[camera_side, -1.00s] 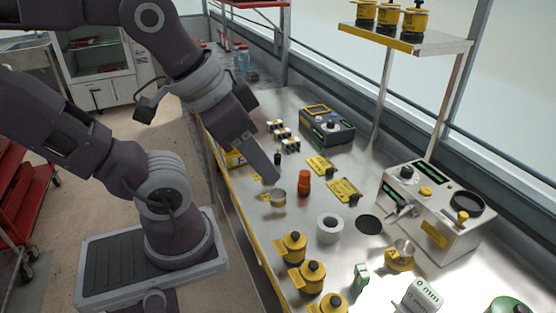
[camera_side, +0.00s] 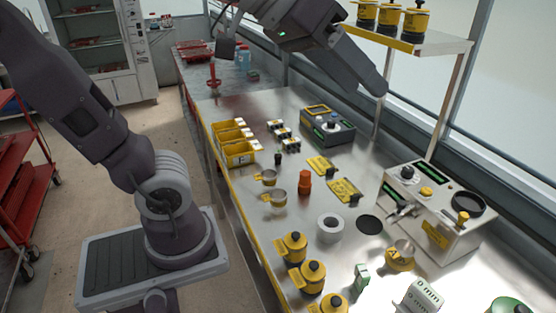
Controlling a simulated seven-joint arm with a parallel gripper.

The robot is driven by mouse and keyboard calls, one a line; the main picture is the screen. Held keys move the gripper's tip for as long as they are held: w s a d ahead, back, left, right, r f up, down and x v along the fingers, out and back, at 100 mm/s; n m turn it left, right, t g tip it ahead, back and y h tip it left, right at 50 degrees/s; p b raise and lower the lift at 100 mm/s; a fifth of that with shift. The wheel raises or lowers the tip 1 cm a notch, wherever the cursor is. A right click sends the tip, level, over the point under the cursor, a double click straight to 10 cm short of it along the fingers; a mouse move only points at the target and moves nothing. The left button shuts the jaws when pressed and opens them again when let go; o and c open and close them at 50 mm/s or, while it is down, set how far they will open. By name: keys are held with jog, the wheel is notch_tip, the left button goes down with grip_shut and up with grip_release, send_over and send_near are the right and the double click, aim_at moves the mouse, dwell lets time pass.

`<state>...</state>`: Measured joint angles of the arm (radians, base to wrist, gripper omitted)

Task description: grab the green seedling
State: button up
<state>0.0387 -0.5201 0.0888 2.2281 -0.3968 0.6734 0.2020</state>
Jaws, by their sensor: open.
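I cannot make out a plant-like green seedling in the side view. A small green and white piece (camera_side: 361,277) stands on the metal bench near the front. A green round item (camera_side: 508,305) is partly cut off at the bottom right edge. I cannot tell whether either one is the seedling. My gripper (camera_side: 379,88) is high above the back right of the bench, seen from the side, open and touching nothing. It is well apart from both green things.
Yellow bins (camera_side: 239,158) and small metal cups (camera_side: 277,197) line the left side. An orange container (camera_side: 305,182), white ring (camera_side: 330,228) and yellow-black jars (camera_side: 293,247) stand on the bench. A grey machine (camera_side: 435,215) and raised shelf (camera_side: 430,45) are on the right.

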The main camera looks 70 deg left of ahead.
aim_at(280, 157)
jog(key=w+a+r+n+t+y, duration=0.2)
jog(key=w+a+r+n, duration=0.1)
jog(key=w+a, duration=0.4)
jog(key=w+a+r+n+t+y, duration=0.25)
jog(key=w+a, duration=0.25)
jog(key=w, duration=0.5)
jog(key=a+f+n+g+y, duration=0.2)
jog(key=a+f+n+y, duration=0.15)
jog(key=a, duration=0.55)
jog(key=a+f+n+g+y, duration=0.3)
jog(key=a+n+y, duration=0.15)
jog(key=a, duration=0.35)
jog(key=s+a+f+n+g+y, duration=0.3)
jog(key=s+a+f+n+g, duration=0.1)
jog(key=s+a+f+g, duration=0.4)
jog(key=shift+g, duration=0.25)
jog(key=f, duration=2)
jog(key=s+f, duration=0.1)
jog(key=f, duration=0.9)
jog(key=shift+s+d, duration=0.1)
jog(key=shift+d, duration=0.2)
jog(key=x, duration=0.7)
jog(key=shift+a+f, duration=0.15)
grip_shut()
